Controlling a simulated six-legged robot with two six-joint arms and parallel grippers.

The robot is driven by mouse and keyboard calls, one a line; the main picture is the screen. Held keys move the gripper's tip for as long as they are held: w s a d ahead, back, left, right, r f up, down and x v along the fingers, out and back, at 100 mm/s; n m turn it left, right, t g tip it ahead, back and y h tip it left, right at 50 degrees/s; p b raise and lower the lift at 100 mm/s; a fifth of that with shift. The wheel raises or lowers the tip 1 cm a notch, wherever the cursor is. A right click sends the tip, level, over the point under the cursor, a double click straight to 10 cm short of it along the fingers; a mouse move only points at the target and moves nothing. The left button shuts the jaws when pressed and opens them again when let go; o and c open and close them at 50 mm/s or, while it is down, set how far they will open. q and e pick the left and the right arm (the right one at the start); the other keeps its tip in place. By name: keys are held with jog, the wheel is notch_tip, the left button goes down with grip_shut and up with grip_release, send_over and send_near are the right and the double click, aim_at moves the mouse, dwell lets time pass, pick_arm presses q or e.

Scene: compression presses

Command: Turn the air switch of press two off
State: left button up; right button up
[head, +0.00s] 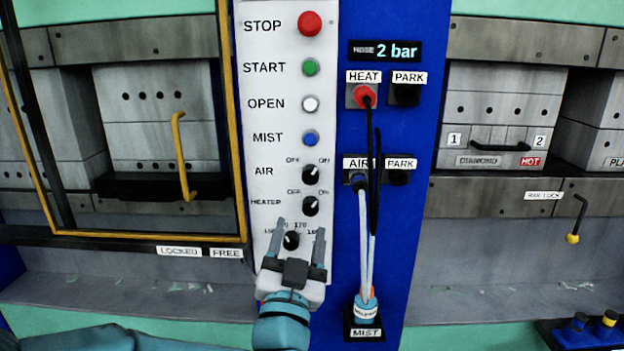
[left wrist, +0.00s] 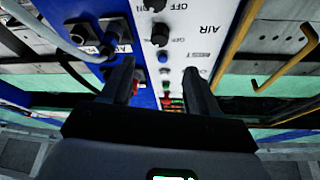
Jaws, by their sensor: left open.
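The air switch (head: 311,174) is a black knob on the white control panel (head: 272,105), beside the AIR label. Its white mark points up and right, toward ON. In the left wrist view the panel is seen inverted, with the air knob (left wrist: 159,35) beside the AIR lettering. My left gripper (head: 299,228) is open and empty, its fingers pointing up the panel. My right gripper is not in view.
The heater knob (head: 311,206) sits just under the air switch. Coloured buttons are above. A yellow-framed guard door (head: 243,190) stands close on the left.

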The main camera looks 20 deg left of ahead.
aim_at(309, 180)
pick_arm(q)
jog(key=p+x, duration=0.3)
jog(key=x, duration=0.9)
jog(key=shift+r+p, duration=0.1)
jog(key=shift+p, duration=0.25)
jog(key=shift+w, duration=0.3)
jog(key=c, duration=1)
jog(key=shift+c, duration=0.2)
